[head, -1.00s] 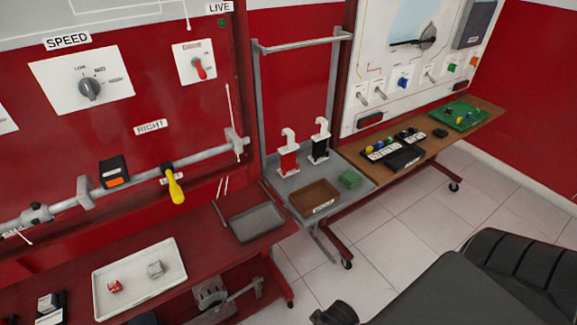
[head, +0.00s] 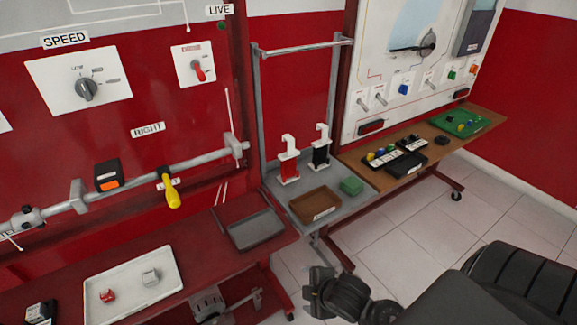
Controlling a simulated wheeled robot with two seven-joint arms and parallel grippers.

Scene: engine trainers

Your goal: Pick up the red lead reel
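The red lead reel (head: 288,168) stands upright on the grey shelf of the metal stand, with a white hook-like top and white base. A black reel (head: 320,150) of the same shape stands just right of it. My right gripper (head: 312,292) is at the bottom of the head view, below and in front of the stand, well apart from the red reel. It is dark, and I cannot make out whether its fingers are apart. My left gripper is not in view.
A brown tray (head: 314,216) and a green block (head: 352,186) sit in front of the reels on the shelf. A grey tray (head: 254,243) lies on the red bench to the left. A wooden table (head: 449,149) stands right. Tiled floor (head: 397,232) is clear in front.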

